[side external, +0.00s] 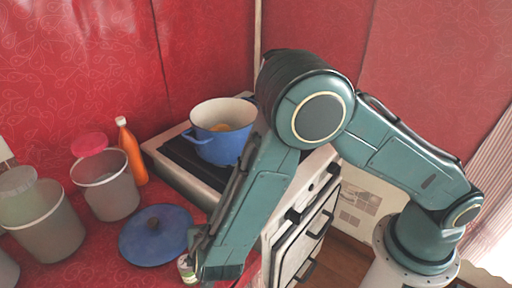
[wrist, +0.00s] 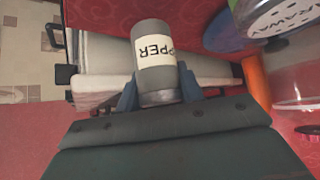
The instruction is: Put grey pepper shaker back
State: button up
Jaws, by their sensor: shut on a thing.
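The grey pepper shaker (wrist: 155,62) has a cream label reading "PEPPER", upside down in the wrist view. It sits between the two blue-grey fingers of my gripper (wrist: 157,92), which is shut on it. In the side external view my gripper (side external: 203,270) is low at the counter's front, just right of the blue lid. A small jar with a pale label (side external: 187,268) shows at its left side; I cannot tell whether this is the pepper shaker. Whether the shaker touches the counter is unclear.
A caraway container (wrist: 275,14) is close at the upper right of the wrist view. The blue lid (side external: 150,245) lies on the red counter. A blue pot (side external: 218,145) stands on the stove (side external: 190,185). An orange bottle (side external: 131,155) and grey canisters (side external: 108,190) stand left.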

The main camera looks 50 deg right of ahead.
jog(key=shift+f, duration=1.25)
jog(key=shift+f, duration=0.1)
jog(key=o, duration=1)
jog(key=v, duration=0.7)
jog(key=shift+r, duration=0.35)
jog(key=shift+s+a, duration=0.1)
